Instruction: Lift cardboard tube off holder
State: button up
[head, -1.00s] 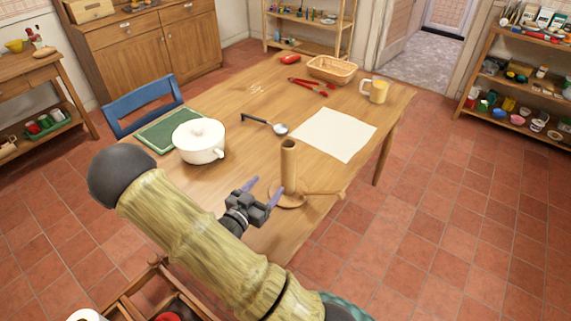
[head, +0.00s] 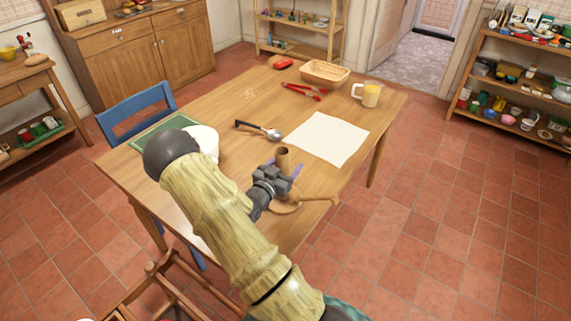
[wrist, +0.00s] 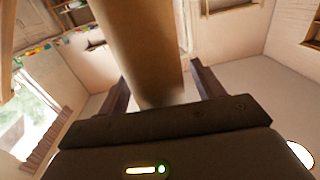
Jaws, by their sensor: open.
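The brown cardboard tube (head: 283,159) stands upright on the wooden holder (head: 287,208), near the table's front right edge. In the head view my gripper hides most of the tube below its top. My gripper (head: 281,178) is open and close up to the tube. In the wrist view the tube (wrist: 152,50) fills the space between the two dark fingers (wrist: 160,88), with a gap showing on the right side. I cannot tell whether a finger touches it. A wooden handle-like rod (head: 318,198) sticks out to the right at the holder's base.
A white sheet (head: 328,138) lies behind the tube. A white pot (head: 206,138) on a green mat (head: 150,140) stands left, partly behind my arm.

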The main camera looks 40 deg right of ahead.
jog(key=c, duration=1)
jog(key=shift+r+p, duration=6.35)
jog(key=shift+r, duration=3.7)
jog(key=shift+c, duration=0.2)
